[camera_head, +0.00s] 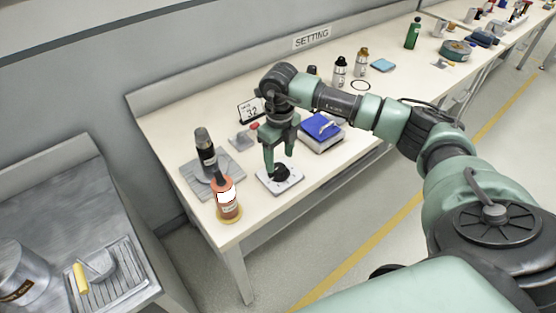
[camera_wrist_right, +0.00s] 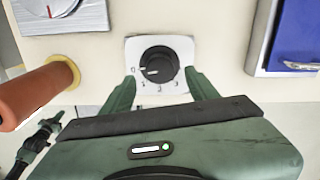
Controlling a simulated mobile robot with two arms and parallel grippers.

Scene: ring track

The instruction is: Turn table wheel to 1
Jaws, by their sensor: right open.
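The table wheel is a black round knob (camera_head: 281,171) on a white plate (camera_head: 292,184) near the front edge of the SETTING table. In the right wrist view the knob (camera_wrist_right: 158,60) has a pale pointer mark at its lower left. The plate (camera_wrist_right: 184,45) has small numerals along its left and lower sides. The pointer lies near the 0 on the left; its exact setting is hard to read. My right gripper (camera_head: 279,164) points down over the plate. In the wrist view its open fingers (camera_wrist_right: 160,82) stand on either side of the knob's lower part. My left gripper is not in view.
A blue-topped box (camera_head: 321,127) is close on the right. A number card (camera_head: 250,111) stands behind. Bottles (camera_head: 340,73) stand farther back.

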